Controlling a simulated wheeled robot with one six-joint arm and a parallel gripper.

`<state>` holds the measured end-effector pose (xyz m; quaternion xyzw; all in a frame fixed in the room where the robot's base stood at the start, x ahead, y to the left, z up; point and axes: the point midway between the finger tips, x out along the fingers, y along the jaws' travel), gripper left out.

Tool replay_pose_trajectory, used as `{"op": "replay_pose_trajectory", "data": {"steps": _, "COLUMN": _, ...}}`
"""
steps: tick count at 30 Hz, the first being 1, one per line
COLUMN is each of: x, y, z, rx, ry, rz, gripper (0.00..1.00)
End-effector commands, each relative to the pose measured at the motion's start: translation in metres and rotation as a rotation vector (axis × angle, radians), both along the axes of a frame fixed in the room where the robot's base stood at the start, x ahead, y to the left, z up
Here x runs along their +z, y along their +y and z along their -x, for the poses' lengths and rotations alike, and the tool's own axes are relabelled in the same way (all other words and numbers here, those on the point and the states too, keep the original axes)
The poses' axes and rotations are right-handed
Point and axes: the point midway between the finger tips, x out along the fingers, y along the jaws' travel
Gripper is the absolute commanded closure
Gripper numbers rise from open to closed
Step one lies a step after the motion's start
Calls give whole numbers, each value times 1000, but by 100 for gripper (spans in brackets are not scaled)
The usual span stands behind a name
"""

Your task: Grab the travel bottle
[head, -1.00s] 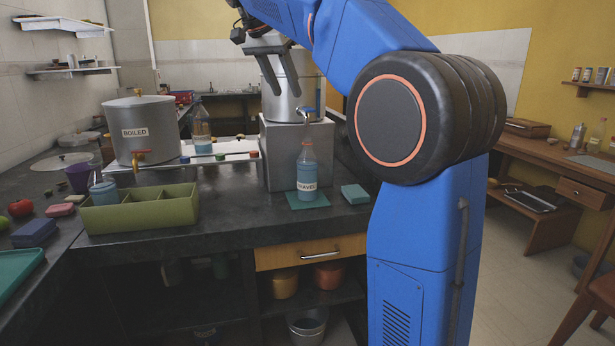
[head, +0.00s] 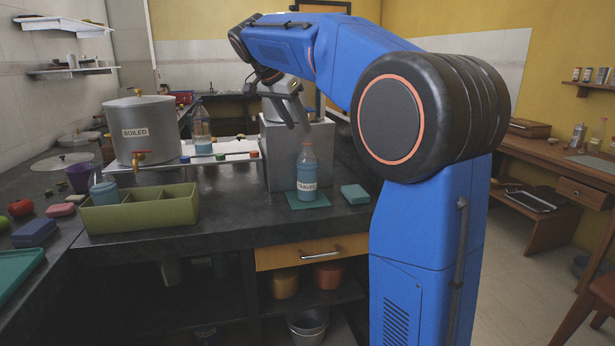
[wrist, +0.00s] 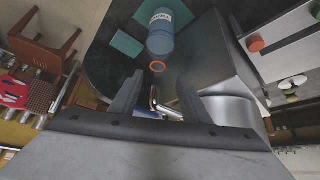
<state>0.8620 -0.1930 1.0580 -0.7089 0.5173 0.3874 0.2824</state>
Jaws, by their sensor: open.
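The travel bottle (head: 307,174) stands upright on a teal mat (head: 320,204) near the counter's front edge. It is clear, holds blue liquid and has a white label; its open mouth shows an orange ring. My gripper (head: 297,124) is open and empty, just above and behind the bottle's top, angled down. In the wrist view the travel bottle (wrist: 160,38) lies ahead of the open fingers (wrist: 155,90), its mouth towards them, not between them.
A canister labelled BOILED (head: 140,130), a second bottle (head: 201,132) and a green divided box (head: 140,208) are left. A teal block (head: 355,194) lies right.

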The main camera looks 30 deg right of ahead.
Motion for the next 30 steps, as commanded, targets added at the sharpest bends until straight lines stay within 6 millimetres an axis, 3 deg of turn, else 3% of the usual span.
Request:
{"op": "replay_pose_trajectory", "data": {"steps": 7, "x": -13, "y": -9, "z": -1, "rx": -2, "ry": 1, "rz": 0, "gripper": 57}}
{"op": "replay_pose_trajectory", "data": {"steps": 16, "x": -44, "y": -30, "z": -4, "rx": -1, "ry": 1, "rz": 0, "gripper": 57}}
{"op": "replay_pose_trajectory", "data": {"steps": 26, "x": -49, "y": -33, "z": -6, "rx": 1, "ry": -1, "rz": 0, "gripper": 57}}
{"op": "replay_pose_trajectory", "data": {"steps": 30, "x": -49, "y": -33, "z": -6, "rx": 0, "ry": 0, "rz": 0, "gripper": 89}}
